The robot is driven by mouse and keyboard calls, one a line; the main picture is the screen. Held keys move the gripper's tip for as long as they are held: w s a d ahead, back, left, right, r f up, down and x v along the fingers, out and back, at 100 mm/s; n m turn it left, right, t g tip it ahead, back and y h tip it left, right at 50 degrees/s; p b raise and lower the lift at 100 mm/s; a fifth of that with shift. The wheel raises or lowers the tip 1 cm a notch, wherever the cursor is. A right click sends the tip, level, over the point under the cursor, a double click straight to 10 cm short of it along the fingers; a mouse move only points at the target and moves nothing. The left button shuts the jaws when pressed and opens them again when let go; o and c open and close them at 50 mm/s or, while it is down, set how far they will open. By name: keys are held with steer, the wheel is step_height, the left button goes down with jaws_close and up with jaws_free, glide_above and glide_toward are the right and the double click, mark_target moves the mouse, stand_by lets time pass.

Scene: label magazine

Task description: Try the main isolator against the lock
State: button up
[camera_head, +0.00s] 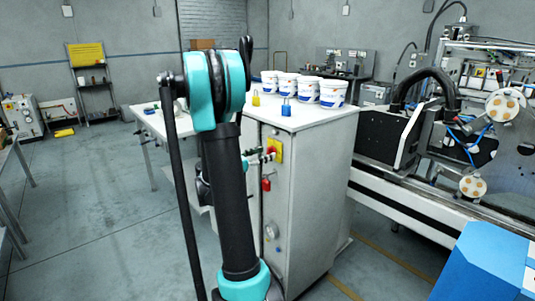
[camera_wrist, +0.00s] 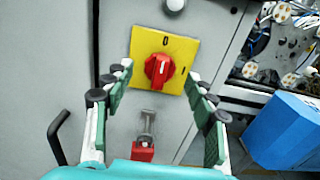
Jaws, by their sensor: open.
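The main isolator is a red rotary knob (camera_wrist: 160,69) on a yellow plate (camera_wrist: 179,48), with "0" above it and "I" at the right. The plate is on a grey cabinet front; it also shows in the head view (camera_head: 276,149). The knob's grip looks roughly upright, towards the "0". A red padlock (camera_wrist: 143,151) hangs below the plate at a grey metal piece (camera_wrist: 148,121); it also shows in the head view (camera_head: 266,184). My gripper (camera_wrist: 160,73) is open, its fingers either side of the knob in the picture; contact cannot be told.
The cabinet top (camera_head: 319,119) carries several white tubs (camera_head: 333,93), a yellow padlock (camera_head: 256,99) and a blue padlock (camera_head: 286,107). A black handle (camera_wrist: 59,137) is left of my fingers. A machine (camera_head: 480,120) and a blue box (camera_head: 485,262) stand at the right.

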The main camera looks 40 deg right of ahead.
steer(key=shift+w+d, duration=0.1)
steer(key=shift+d, duration=1.05)
steer(key=shift+c, duration=0.6)
steer(key=c, duration=1)
steer(key=shift+m, duration=1)
steer(key=o, duration=1.1)
steer(key=a, duration=0.8)
steer(key=s+a, duration=0.1)
steer(key=a, duration=0.3)
